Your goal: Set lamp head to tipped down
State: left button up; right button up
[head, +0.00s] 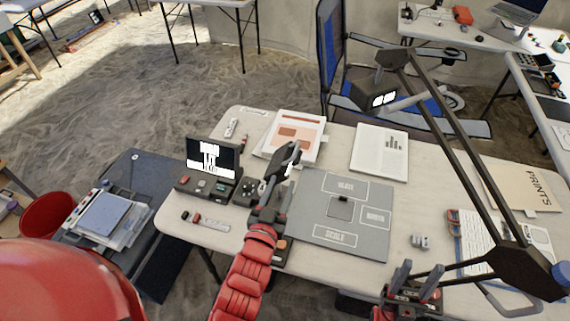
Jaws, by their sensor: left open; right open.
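The desk lamp has a dark jointed arm (457,130) that rises from the right side of the table and leans up and back to the left. Its boxy dark lamp head (374,92) hangs at the arm's upper end, with lit white panels facing the front right. My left gripper (289,158) is open over the table, left of the grey mat and well below and left of the lamp head. My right gripper (418,281) is open at the table's front edge, left of the lamp's lower joint. Neither gripper touches the lamp head.
A grey sorting mat (309,232) with a small dark square lies mid-table. A small device with a lit screen (213,158) stands at the left. A blue chair (327,60) stands behind the table.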

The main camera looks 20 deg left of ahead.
pick_arm(q)
jog(key=shift+s, duration=0.85)
